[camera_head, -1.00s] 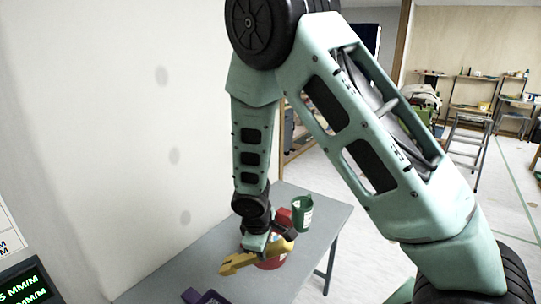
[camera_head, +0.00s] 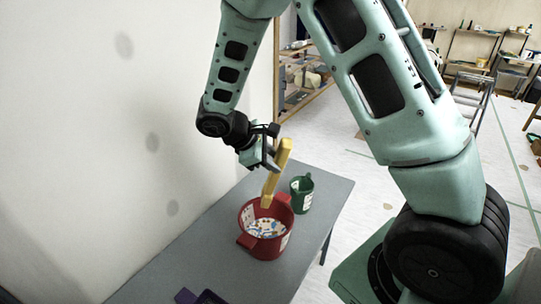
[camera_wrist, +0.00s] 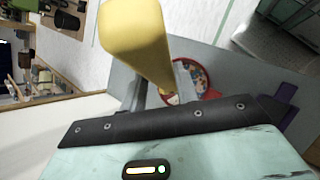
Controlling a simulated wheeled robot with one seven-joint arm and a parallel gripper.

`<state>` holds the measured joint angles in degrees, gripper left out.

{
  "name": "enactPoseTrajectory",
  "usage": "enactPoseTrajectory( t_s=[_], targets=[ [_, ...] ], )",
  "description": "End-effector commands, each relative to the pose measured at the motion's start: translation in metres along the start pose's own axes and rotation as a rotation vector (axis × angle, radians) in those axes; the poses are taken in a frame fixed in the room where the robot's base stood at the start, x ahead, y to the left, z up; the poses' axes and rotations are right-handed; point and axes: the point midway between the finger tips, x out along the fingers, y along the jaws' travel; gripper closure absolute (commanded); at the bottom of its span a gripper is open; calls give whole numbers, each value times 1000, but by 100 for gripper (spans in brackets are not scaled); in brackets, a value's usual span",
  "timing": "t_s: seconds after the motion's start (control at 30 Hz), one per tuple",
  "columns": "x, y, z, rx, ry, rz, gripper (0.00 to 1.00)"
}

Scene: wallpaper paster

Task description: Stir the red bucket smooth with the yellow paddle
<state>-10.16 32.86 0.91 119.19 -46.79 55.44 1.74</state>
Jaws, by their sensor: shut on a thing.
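The red bucket (camera_head: 266,245) stands on the grey table, and its inside shows a white, speckled mix with blue and yellowish bits. My gripper (camera_head: 268,163) is shut on the yellow paddle (camera_head: 277,172). The paddle is held nearly upright, slightly tilted, with its lower end over the bucket's far rim; I cannot tell if it touches the mix. In the wrist view the paddle (camera_wrist: 137,40) looms large in front, hiding part of the bucket (camera_wrist: 206,75).
A green bucket (camera_head: 302,193) stands just behind and right of the red one. A purple object (camera_head: 200,297) lies at the table's near edge. The grey table (camera_head: 215,240) is otherwise bare at the left, with the white wall (camera_head: 90,150) alongside.

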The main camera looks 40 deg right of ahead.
Motion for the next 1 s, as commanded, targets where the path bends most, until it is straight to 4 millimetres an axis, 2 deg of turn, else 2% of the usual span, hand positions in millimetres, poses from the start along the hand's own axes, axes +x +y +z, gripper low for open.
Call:
enactPoseTrajectory(
  t_s=[0.8, 1.0],
  targets=[
    [37, -66, 8, -2, 1, 0, 99],
    [52, -65, -8, 0, 1, -1, 99]
  ],
)
